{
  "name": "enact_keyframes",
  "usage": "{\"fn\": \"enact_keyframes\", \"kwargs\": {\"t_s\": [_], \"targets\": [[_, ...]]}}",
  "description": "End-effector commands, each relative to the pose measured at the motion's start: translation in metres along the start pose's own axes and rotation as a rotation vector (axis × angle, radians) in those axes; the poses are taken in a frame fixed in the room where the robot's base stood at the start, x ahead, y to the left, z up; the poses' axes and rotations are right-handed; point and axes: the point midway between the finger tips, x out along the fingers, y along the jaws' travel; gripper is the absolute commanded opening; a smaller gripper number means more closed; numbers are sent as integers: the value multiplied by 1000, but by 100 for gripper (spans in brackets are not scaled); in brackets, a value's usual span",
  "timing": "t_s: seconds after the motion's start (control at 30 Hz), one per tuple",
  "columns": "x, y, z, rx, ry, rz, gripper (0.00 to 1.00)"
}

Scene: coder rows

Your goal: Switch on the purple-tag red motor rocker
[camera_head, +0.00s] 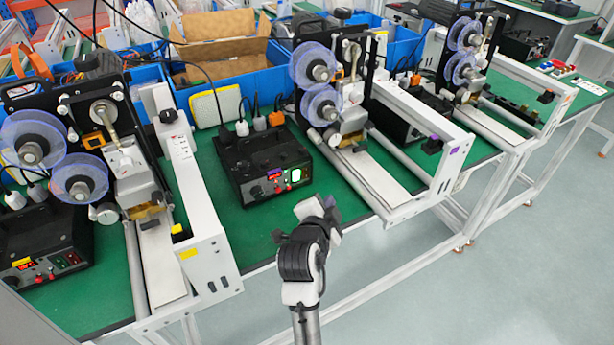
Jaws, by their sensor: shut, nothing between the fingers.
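A black control box (250,150) stands on the green bench between two coder machines. Its front panel carries a purple tag (275,169), a black knob (257,191), small red parts and a lit green rocker (295,174). A small red part (287,187), which may be the red motor rocker, is low on the panel; its position is too small to tell. My gripper (329,204) is shut and empty. In the picture it is in front of and to the lower right of the panel, apart from it.
A coder with a purple-tagged white frame (455,152) stands right of the box. A yellow-tagged white frame (206,245) stands left. A second control box (45,245) with a yellow tag is at far left. Blue bins (232,75) stand behind. The floor in front is clear.

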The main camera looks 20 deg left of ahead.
Motion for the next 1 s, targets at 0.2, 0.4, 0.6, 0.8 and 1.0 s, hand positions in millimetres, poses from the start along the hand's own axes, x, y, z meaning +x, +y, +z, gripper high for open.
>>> {"fn": "enact_keyframes", "kwargs": {"t_s": [0.2,0.4,0.6,0.8,1.0], "targets": [[20,-16,15,-1,-1,-3,0],[39,-30,29,-2,-1,-3,0],[52,-38,39,0,-1,-2,0],[56,-42,41,-1,0,-2,0],[56,-42,41,-1,0,-2,0]]}}
